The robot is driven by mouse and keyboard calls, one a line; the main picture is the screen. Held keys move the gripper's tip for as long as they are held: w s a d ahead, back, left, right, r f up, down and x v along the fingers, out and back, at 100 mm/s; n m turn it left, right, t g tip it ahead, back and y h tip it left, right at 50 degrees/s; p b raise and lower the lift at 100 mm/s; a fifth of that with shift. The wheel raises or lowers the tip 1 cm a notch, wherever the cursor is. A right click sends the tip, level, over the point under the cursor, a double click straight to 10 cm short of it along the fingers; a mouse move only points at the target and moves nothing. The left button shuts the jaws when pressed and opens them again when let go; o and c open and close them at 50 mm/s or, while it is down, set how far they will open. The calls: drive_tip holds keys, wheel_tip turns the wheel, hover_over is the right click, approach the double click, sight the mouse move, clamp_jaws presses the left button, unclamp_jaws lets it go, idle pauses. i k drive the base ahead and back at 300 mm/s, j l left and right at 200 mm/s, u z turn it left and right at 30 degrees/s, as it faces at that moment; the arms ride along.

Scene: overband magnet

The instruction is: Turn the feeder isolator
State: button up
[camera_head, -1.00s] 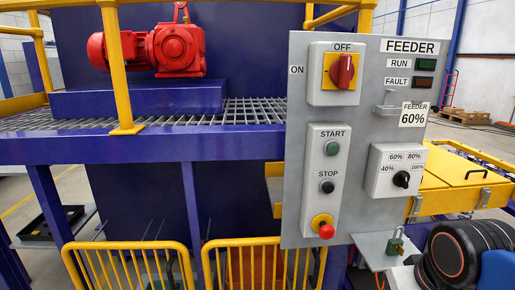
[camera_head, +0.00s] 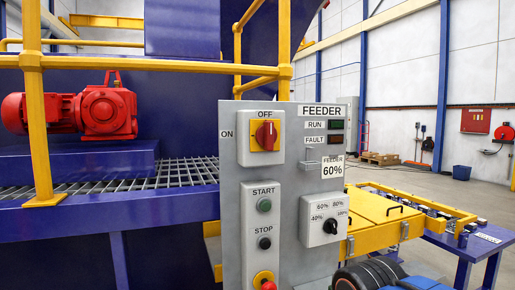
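The feeder isolator (camera_head: 266,135) is a red rotary handle on a yellow plate, set in a grey box near the top of the grey FEEDER panel (camera_head: 230,190). OFF is printed above it and ON to its left. The handle stands roughly upright, toward OFF. Below are a green START button (camera_head: 264,205), a black STOP button (camera_head: 265,243) and a red emergency stop (camera_head: 268,285), cut by the lower picture edge. The RUN lamp (camera_head: 336,125) and FAULT lamp (camera_head: 336,138) look dark. A dark, rounded part of my arm shows at the bottom. My gripper is not in view.
A yellow post (camera_head: 35,110), a red motor (camera_head: 105,110) and a grating are left. A yellow-topped unit (camera_head: 375,215) stands right, with open floor behind.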

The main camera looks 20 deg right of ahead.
sight(266, 135)
drive_tip(key=j+z, duration=0.1)
drive_tip(key=z, duration=1.25)
drive_tip(key=k+j+z, duration=0.15)
drive_tip(key=j, duration=0.2)
drive_tip(key=k+j+z, duration=0.15)
drive_tip(key=k+j, duration=0.1)
drive_tip(key=j, duration=0.05)
